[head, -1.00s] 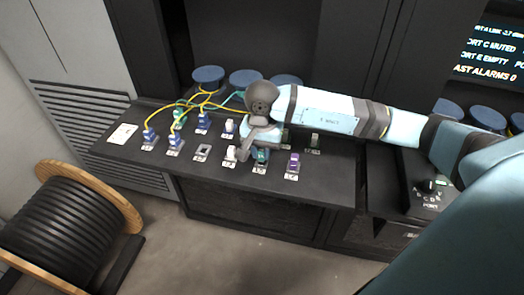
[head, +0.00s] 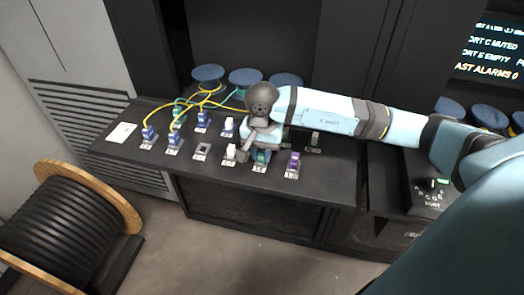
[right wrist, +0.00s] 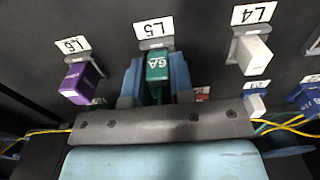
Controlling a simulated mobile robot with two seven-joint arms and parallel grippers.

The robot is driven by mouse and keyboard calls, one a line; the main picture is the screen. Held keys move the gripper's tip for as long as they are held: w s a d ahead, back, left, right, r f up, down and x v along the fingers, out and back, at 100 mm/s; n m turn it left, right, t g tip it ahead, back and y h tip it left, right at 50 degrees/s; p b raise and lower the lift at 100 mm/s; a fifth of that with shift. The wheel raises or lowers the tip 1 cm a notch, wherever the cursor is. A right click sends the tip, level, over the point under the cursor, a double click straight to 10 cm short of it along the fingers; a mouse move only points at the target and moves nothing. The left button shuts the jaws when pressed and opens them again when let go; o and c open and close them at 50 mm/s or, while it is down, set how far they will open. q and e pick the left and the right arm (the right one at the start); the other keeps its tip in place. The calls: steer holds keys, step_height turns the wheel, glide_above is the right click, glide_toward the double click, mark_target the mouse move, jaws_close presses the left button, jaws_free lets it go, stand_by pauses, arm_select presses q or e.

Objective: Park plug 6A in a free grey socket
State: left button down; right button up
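Plug 6A is the green plug (right wrist: 157,68) at the L5 label in the right wrist view. It also shows as a green block (head: 261,157) in the front row in the head view. My right gripper (right wrist: 156,82) has its two blue fingers close against both sides of this plug; it appears shut on it, with the plug still at its L5 place. In the head view the right hand hides part of the rows. A grey socket (head: 203,150) with no plug stands in the front row, left of the white plug (head: 231,152). My left gripper is not in view.
A purple plug (right wrist: 82,82) stands at L6 and a white plug (right wrist: 253,55) at L4, on either side of the gripper. Blue plugs (head: 174,141) with yellow cables stand at the left. Another grey fixture (head: 315,139) stands at the back right. A cable drum (head: 70,220) is on the floor.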

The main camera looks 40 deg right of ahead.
steer(key=o, duration=0.4)
steer(key=shift+o, duration=0.2)
steer(key=shift+r, duration=0.55)
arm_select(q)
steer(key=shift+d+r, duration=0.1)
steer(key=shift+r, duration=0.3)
arm_select(e)
step_height(320, 180, up, 13)
steer(key=shift+f, duration=0.15)
